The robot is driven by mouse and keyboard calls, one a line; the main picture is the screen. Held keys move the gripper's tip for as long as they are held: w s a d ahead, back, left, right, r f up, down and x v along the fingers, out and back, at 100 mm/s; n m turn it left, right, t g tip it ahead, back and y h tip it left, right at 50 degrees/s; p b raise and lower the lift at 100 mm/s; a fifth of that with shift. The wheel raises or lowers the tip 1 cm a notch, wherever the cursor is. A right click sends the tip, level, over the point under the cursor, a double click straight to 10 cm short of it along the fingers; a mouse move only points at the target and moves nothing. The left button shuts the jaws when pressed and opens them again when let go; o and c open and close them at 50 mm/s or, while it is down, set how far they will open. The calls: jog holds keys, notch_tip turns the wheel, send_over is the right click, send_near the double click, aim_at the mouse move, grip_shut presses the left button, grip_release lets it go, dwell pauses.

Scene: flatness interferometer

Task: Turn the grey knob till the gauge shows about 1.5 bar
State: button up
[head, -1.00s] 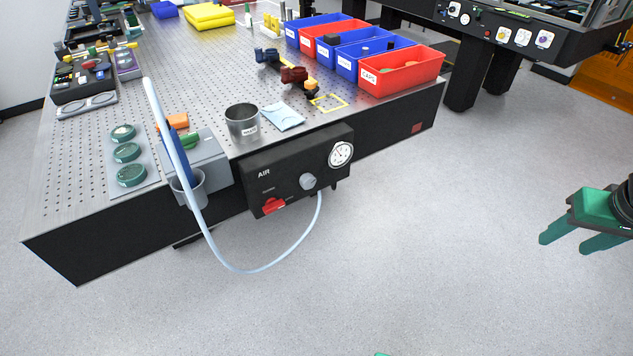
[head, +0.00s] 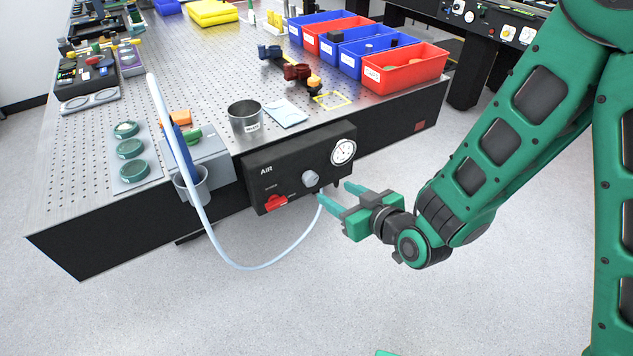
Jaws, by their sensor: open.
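The grey knob (head: 311,178) sits on the front of the black AIR panel (head: 262,166), which is fixed to the table's front side. The round white gauge (head: 343,151) is to the right of and above the knob. Its needle and scale are too small to read. My green gripper (head: 336,193) is open and empty, with its fingers pointing left toward the panel. The fingertips are just below and right of the knob in the picture; I see no grip on it.
A red switch (head: 276,202) is at the panel's lower left. A pale hose (head: 262,267) loops from below the knob to a holder (head: 191,188) on the left. A metal cup (head: 246,116) and red and blue bins (head: 404,70) stand on the table above. The floor in front is clear.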

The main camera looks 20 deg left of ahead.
aim_at(314, 181)
jog(key=x, duration=1.1)
jog(key=shift+s+a, duration=0.15)
jog(key=shift+s, duration=0.05)
jog(key=shift+r, duration=0.1)
jog(key=c, duration=1)
jog(key=shift+w, duration=0.1)
jog(key=shift+c, duration=0.2)
